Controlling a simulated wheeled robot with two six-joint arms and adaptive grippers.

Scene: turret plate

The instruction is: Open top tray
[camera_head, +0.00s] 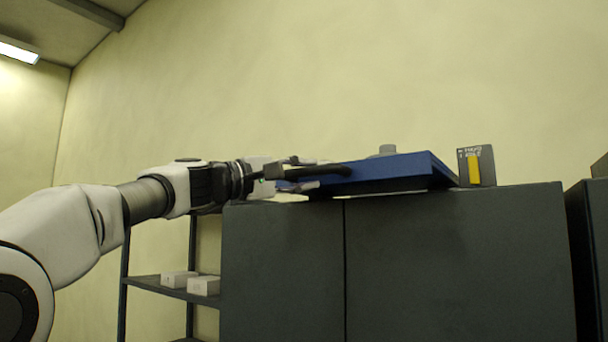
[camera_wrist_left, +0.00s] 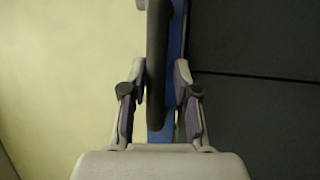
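A blue tray (camera_head: 390,170) with a black bar handle (camera_head: 328,170) on its left side sits on top of a dark grey cabinet. My left gripper (camera_head: 306,173) reaches in from the left at the handle, one finger above it and one below. In the left wrist view the handle (camera_wrist_left: 157,60) runs between the two spread fingers (camera_wrist_left: 160,80), with a gap showing on the right side. Contact on the left side is hard to tell. A strip of the blue tray (camera_wrist_left: 160,134) shows behind the handle. My right gripper is not in view.
The dark grey cabinet (camera_head: 450,265) fills the lower right. A grey box with a yellow stripe (camera_head: 476,166) stands right of the tray, and a grey round object (camera_head: 387,150) shows behind it. A shelf (camera_head: 150,285) with white boxes (camera_head: 203,286) stands lower left.

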